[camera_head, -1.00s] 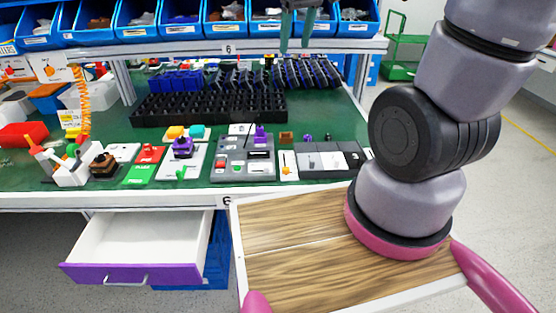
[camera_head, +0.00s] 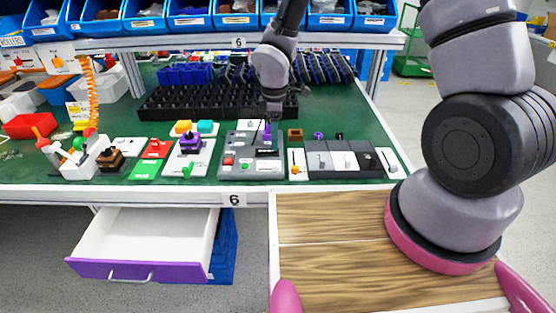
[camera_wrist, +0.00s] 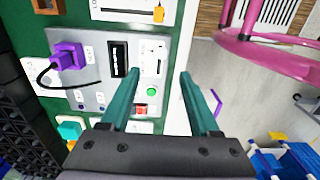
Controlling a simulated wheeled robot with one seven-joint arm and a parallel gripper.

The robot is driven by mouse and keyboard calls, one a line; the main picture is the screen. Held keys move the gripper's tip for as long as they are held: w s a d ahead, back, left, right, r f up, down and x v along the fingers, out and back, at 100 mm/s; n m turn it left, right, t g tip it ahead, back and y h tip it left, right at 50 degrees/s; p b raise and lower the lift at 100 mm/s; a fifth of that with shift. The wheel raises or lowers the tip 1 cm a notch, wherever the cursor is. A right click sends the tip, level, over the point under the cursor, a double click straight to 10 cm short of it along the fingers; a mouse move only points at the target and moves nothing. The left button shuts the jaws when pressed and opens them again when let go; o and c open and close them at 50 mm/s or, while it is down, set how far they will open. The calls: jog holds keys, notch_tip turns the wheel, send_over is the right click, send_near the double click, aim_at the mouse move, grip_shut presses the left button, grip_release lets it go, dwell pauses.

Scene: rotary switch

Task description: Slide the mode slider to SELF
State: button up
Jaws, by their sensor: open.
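A grey control panel (camera_head: 236,172) lies on the green bench. In the wrist view, the panel (camera_wrist: 98,97) shows a purple plug (camera_wrist: 68,56) with a black cable, a black display (camera_wrist: 118,58), a green button (camera_wrist: 152,92), a red switch (camera_wrist: 140,109) and a narrow slot between display and fingers. A white plate beside it carries an orange slider knob (camera_wrist: 158,14); this knob also shows in the head view (camera_head: 295,169). I cannot read which control is the mode slider or SELF. My gripper (camera_wrist: 157,74) is open and empty above the panel's edge, its teal fingers apart.
A black rack (camera_head: 190,108) stands behind the panel, and blue bins (camera_head: 190,20) line the shelf above. More switch plates (camera_head: 345,160) sit to the right, others to the left. An open purple-fronted drawer (camera_head: 135,268) juts out below the bench.

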aim_at(275, 164)
notch_tip(275, 164, down, 9)
jog(key=shift+f, duration=0.2)
dwell(0.3)
grip_shut()
dwell(1.3)
